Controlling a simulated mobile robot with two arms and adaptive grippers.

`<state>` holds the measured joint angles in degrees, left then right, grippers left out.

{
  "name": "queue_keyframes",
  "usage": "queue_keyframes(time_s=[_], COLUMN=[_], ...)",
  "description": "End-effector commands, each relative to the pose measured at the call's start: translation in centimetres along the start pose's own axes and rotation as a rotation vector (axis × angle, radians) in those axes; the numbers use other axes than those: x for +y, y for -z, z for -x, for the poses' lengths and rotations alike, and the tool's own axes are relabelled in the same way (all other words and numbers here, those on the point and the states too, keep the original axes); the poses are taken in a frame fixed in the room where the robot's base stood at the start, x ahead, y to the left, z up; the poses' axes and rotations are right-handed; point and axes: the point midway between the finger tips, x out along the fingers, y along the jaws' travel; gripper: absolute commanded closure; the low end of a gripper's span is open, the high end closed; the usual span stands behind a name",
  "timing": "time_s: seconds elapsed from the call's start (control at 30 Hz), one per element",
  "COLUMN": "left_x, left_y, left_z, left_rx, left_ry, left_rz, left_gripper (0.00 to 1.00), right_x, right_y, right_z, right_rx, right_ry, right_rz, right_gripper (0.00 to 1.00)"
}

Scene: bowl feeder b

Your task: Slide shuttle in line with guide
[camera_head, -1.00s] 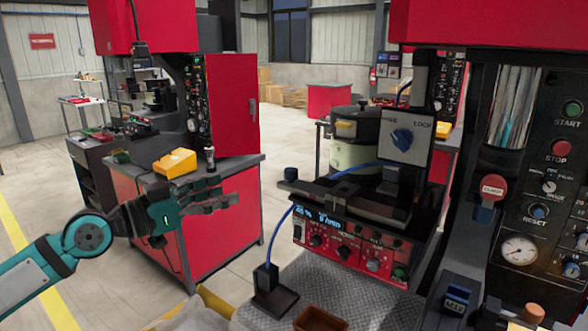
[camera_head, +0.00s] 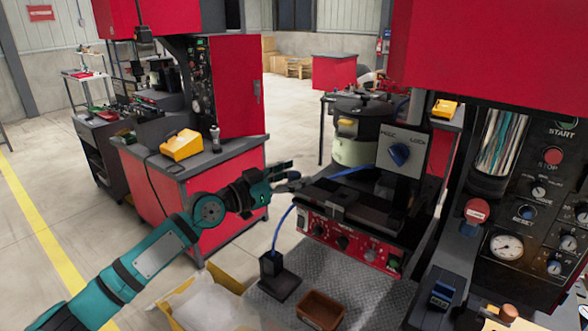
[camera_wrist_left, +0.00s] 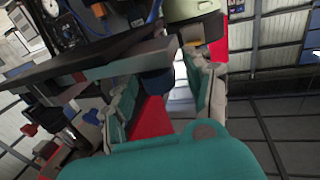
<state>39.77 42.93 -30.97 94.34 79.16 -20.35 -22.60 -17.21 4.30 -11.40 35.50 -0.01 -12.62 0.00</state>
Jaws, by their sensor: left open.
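The feeder unit (camera_head: 352,235) has a red front panel with knobs. On its top lies a dark guide track (camera_head: 350,205), below the bowl (camera_head: 358,128). I cannot clearly tell the shuttle from the dark track. My left gripper (camera_head: 289,177) is open at the left end of the track. In the left wrist view, its fingers (camera_wrist_left: 163,88) stand on either side of a dark blue knob (camera_wrist_left: 157,82) at the end of a dark bar (camera_wrist_left: 95,65). Contact cannot be told. The gripper hides this knob in the head view. My right gripper is not in view.
A switch panel with a blue knob (camera_head: 398,154) stands right of the bowl. A black post with a blue cable (camera_head: 274,268) and a brown tray (camera_head: 321,309) are in front. A red cabinet (camera_head: 225,95) with a yellow box (camera_head: 181,145) stands at the left.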

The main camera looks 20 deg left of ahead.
Motion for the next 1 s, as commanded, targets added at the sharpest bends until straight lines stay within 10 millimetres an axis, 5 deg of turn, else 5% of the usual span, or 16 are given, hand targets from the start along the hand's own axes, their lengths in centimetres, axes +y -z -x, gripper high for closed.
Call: queue_keyframes(time_s=[0.33, 0.73, 1.0], left_x=[0.03, 0.01, 0.01], left_y=[-0.04, -0.03, -0.03], left_z=[-0.42, -0.39, -0.38], left_rx=[0.000, 0.000, 0.000], left_ry=[0.000, 0.000, 0.000], left_rz=[0.000, 0.000, 0.000], left_gripper=[0.47, 0.99, 1.00], right_x=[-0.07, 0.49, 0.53], right_y=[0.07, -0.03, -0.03], right_z=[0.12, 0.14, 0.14], right_rx=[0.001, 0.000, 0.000], right_ry=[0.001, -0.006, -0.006], right_rz=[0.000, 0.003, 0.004], right_gripper=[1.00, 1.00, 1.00])
